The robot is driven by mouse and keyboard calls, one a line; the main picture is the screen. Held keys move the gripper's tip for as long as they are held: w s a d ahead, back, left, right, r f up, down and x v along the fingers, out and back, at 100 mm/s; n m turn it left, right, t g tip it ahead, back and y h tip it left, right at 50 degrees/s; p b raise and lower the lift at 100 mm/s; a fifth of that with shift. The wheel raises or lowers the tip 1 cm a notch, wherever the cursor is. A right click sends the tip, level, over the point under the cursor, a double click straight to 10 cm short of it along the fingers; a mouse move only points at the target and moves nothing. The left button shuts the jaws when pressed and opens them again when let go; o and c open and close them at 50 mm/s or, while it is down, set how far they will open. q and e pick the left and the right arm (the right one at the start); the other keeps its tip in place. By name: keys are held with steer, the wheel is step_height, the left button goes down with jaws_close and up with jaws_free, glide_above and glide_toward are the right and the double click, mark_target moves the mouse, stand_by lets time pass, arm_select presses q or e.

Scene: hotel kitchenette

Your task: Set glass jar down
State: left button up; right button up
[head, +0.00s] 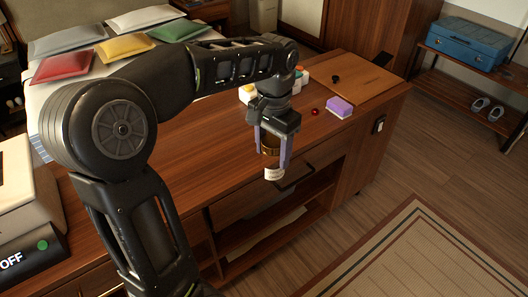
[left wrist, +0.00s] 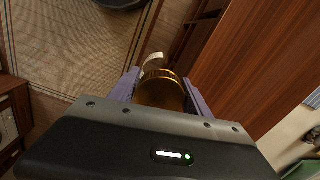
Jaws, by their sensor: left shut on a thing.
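The glass jar (head: 272,165) has a brownish body, a gold lid and a white label at its lower end. My left gripper (head: 273,150) is shut on it from above, one finger on each side. The jar hangs roughly upright and appears in front of the counter's (head: 200,150) front edge, before the drawer face. In the left wrist view the gold lid (left wrist: 161,88) sits between the two purple-grey fingers, with rug and floor beyond it. The jar's underside is hidden. My right gripper is not in view.
A purple-and-white sponge (head: 340,107), a small red item (head: 315,112) and a wooden board (head: 353,80) are on the counter's right part. White and coloured containers (head: 247,93) stand behind my gripper. A dark drawer handle (head: 296,177) juts out near the jar. The counter middle is clear.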

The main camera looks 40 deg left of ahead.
arm_select(q)
steer(key=w+d+f, duration=0.1)
steer(key=d+f, duration=0.3)
steer(key=f, duration=0.4)
steer(key=w+d+f, duration=0.2)
steer(key=d+f, duration=0.3)
steer(key=f, duration=0.4)
steer(key=w+d+f+n, duration=0.1)
steer(key=d+f, duration=0.3)
steer(key=f, duration=0.4)
steer(key=shift+w+d+f, duration=0.15)
steer(key=shift+w+f, duration=0.15)
steer(key=shift+w, duration=0.35)
steer(key=shift+d, duration=0.1)
